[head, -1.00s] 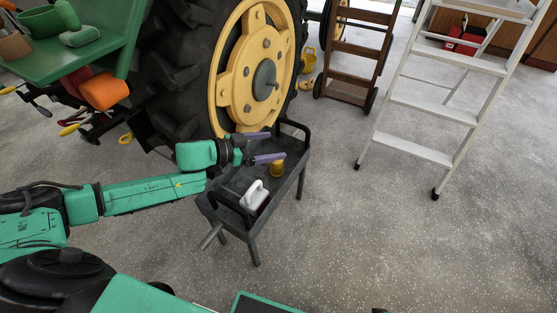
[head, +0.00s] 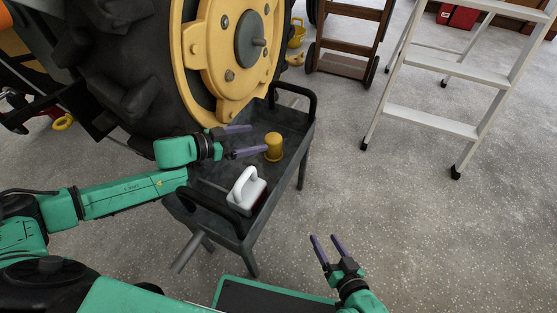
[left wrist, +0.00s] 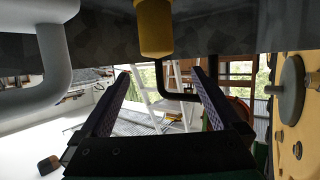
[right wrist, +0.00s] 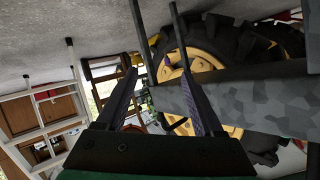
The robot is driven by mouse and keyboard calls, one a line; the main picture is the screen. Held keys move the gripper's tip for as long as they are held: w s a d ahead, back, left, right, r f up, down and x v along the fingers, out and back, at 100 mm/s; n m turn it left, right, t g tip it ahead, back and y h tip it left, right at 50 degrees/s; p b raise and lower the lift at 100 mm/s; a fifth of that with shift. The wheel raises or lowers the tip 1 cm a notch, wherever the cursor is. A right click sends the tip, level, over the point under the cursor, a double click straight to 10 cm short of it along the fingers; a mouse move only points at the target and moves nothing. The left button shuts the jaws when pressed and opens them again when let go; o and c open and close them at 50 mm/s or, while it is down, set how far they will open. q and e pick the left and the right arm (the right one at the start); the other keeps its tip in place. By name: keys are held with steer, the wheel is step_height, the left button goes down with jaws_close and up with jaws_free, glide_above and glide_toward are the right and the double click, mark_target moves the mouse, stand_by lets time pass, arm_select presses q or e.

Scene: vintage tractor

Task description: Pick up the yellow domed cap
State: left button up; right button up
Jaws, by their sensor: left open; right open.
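The yellow domed cap (head: 274,146) stands upright on the dark tray of a cart (head: 292,119). It also shows at the top of the left wrist view (left wrist: 155,28), where the picture is upside down. My left gripper (head: 259,138) is open and empty, with its fingertips just left of the cap in the head view. In the left wrist view its fingers (left wrist: 160,73) are apart and the cap is not between them. My right gripper (head: 324,237) is open and empty, low and to the right of the cart. Its spread fingers show in the right wrist view (right wrist: 160,72).
A white-handled block (head: 246,189) sits on the tray near the cap. The cart has raised black end handles (head: 313,104). The tractor's yellow wheel (head: 228,55) stands close behind. A stepladder (head: 431,121) is at the right. The floor at lower right is clear.

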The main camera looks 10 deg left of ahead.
mark_target(272, 137)
arm_select(q)
steer(key=b+x, duration=0.1)
steer(key=x, duration=0.1)
steer(key=f+x, duration=0.1)
steer(key=x, duration=0.1)
steer(key=shift+d+f+b, duration=0.15)
steer(key=shift+d+b, duration=0.05)
steer(key=shift+b, duration=0.2)
steer(key=b+x, duration=0.1)
steer(key=x, duration=0.2)
steer(key=shift+w+d, duration=0.2)
steer(key=c, duration=1.4)
arm_select(e)
steer(key=w+r+t+y, duration=0.1)
steer(key=w+r+t, duration=0.2)
steer(key=r, duration=0.7)
steer(key=w+d+r+t+y, duration=0.1)
steer(key=w+r+t, duration=0.3)
steer(key=r, duration=0.6)
steer(key=w+r+n+t, duration=0.1)
steer(key=w+r+t, duration=0.3)
steer(key=r, duration=0.6)
steer(key=shift+w+d+r+y, duration=0.25)
steer(key=shift+d+r+y, duration=0.1)
steer(key=shift+y, duration=0.05)
arm_select(q)
steer(key=shift+r, duration=0.25)
